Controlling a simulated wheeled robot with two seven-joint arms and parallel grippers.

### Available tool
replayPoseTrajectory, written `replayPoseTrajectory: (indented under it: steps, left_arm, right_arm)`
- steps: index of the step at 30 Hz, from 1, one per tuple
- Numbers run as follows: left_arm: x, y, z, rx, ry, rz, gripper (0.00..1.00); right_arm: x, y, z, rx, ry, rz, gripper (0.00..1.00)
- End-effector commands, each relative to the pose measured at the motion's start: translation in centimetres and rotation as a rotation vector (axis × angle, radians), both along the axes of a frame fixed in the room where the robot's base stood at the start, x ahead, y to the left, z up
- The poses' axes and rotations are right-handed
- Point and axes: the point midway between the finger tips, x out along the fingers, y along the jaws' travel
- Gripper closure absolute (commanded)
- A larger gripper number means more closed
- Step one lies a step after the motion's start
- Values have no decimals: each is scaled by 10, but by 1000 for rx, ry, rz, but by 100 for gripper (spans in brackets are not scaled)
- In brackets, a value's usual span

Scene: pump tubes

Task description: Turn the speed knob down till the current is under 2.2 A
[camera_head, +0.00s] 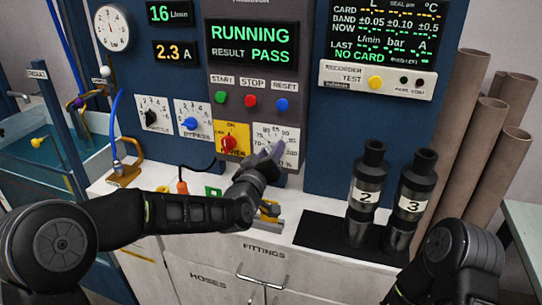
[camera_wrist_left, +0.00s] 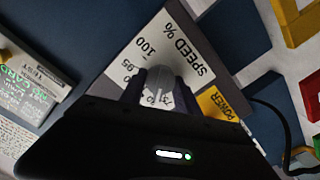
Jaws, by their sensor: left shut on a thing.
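The speed dial plate (camera_head: 291,131), white with printed numbers, is on the panel right of the yellow power switch plate. My left gripper (camera_head: 273,153) reaches up to it and hides the knob in the head view. In the left wrist view the grey speed knob (camera_wrist_left: 157,88) sits between the two fingers of my left gripper (camera_wrist_left: 156,96), which is shut on it. "SPEED %", 100 and 95 are legible beside it; the knob's exact setting is not clear. The current display (camera_head: 175,53) reads 2.3 A. My right gripper is not in view; only my right arm shows at lower right.
A red power switch (camera_head: 229,143) is close left of the gripper. Start, stop and reset buttons (camera_head: 250,101) are above. The flow display (camera_head: 170,13) reads 16 L/min. Black pump tubes 2 (camera_head: 365,196) and 3 (camera_head: 411,204) stand on a dark mat to the right.

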Motion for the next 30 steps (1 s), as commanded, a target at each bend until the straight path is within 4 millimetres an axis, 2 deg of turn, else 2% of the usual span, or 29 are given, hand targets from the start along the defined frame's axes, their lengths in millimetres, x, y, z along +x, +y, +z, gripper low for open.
replayPoseTrajectory:
  steps: [1, 15, 21, 30]
  left_arm:
    - [0, 0, -5, -22, 3, 0, 100]
    - [1, 2, -6, -315, 98, 1, 100]
    - [1, 2, -3, -398, 126, 1, 100]
    - [1, 2, -1, -430, 139, 1, 100]
  right_arm:
    - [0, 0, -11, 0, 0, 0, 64]
    - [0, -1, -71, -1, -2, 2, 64]
    - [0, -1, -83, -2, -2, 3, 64]
    - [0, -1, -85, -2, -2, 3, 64]
